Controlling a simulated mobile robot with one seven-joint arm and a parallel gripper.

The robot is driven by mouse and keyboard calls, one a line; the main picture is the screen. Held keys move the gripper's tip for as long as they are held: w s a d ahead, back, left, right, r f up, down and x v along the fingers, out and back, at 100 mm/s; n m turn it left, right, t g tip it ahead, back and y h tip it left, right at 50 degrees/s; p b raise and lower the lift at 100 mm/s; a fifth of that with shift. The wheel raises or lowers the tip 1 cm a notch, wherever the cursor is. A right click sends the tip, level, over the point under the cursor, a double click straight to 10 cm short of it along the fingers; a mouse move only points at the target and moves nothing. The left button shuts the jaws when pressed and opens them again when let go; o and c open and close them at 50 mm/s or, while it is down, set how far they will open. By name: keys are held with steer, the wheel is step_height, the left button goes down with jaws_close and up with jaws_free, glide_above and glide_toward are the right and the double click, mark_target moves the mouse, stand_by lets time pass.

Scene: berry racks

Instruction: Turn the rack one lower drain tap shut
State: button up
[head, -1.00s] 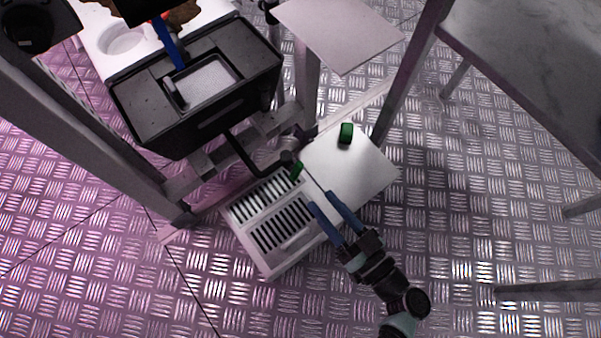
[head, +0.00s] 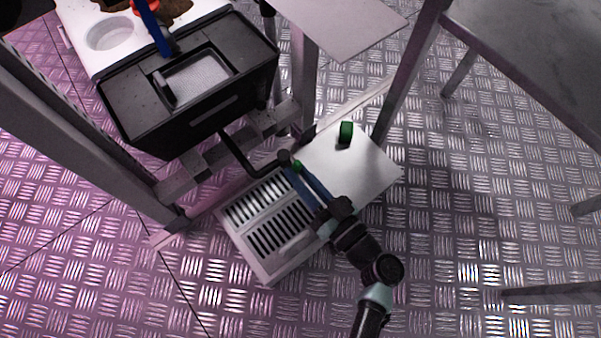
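The lower drain tap (head: 284,156) sits at the end of a black pipe (head: 240,155) that comes down from the black tank. A small green handle (head: 297,164) shows on it, partly hidden by my fingers. My gripper (head: 293,168) has its two blue fingertips right at this handle, reaching in from the lower right. The fingers lie close together around or beside the handle; whether they press on it cannot be told. The handle's exact angle is hard to see.
A slotted white drain box (head: 268,273) lies under the tap. A second green piece (head: 346,131) stands on the pale plate (head: 375,175). Rack posts (head: 405,75) stand close by. A grey table (head: 540,60) is at the right.

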jaws_close()
steer(key=shift+m, duration=0.3)
steer(key=shift+s+m+p, duration=0.15)
steer(key=shift+m+p, duration=2.8)
steer(key=shift+m, duration=3.45)
steer(key=shift+f, duration=0.1)
steer(key=o, duration=0.5)
jaws_free()
